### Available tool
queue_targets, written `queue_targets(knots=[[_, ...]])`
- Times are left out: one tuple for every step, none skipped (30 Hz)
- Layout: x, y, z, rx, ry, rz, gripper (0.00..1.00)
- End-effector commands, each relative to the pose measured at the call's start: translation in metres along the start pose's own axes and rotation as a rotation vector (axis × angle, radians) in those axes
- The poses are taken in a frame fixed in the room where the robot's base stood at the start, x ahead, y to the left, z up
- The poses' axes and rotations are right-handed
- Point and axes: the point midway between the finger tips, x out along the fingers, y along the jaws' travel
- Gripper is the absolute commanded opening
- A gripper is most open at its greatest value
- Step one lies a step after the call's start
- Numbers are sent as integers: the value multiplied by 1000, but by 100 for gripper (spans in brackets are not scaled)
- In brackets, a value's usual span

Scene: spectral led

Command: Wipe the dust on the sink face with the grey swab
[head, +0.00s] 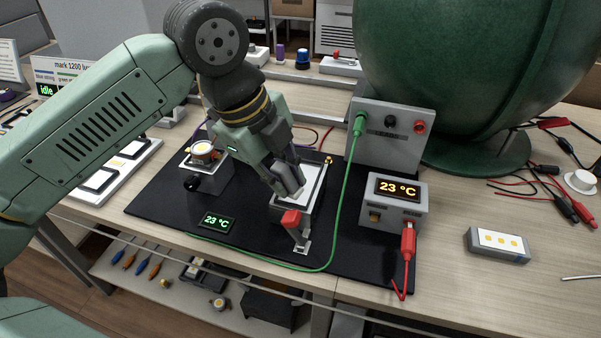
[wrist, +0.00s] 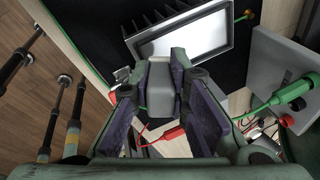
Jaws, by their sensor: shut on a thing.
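My gripper (head: 282,168) is shut on the grey swab (wrist: 161,88), a small block that sits between the purple finger pads in the wrist view. In the head view the swab is hard to tell apart from the fingers. The sink (head: 306,204) is a finned metal block on the black mat, partly behind my gripper. Its pale, bright face (wrist: 188,42) shows just beyond the fingertips in the wrist view. I cannot tell whether the swab touches the face. I cannot make out dust on it.
A red-handled clamp (head: 291,219) stands at the sink's front edge. A meter box (head: 394,201) with a red plug stands to the right, and a grey panel (head: 391,135) behind it. A green cable (head: 343,195) arcs right of the sink. A large green sphere (head: 475,70) fills the back right.

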Motion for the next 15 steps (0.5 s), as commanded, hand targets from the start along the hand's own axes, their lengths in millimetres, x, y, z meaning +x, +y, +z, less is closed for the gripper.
queue_targets(knots=[[0,0,0,0,2,-2,0],[0,0,0,0,2,-2,0],[1,0,0,-1,1,-2,0],[1,0,0,-1,1,-2,0],[1,0,0,-1,1,-2,0],[1,0,0,-1,1,-2,0],[1,0,0,-1,1,-2,0],[1,0,0,-1,1,-2,0],[0,0,0,-1,1,-3,0],[-1,0,0,-1,1,-3,0],[-2,-1,0,-1,1,-3,0],[-5,-1,0,-1,0,-3,0],[-7,-2,-1,-1,0,-3,0],[-10,-3,-1,-2,-1,-3,0],[-14,-4,-2,-2,-1,-3,0]])
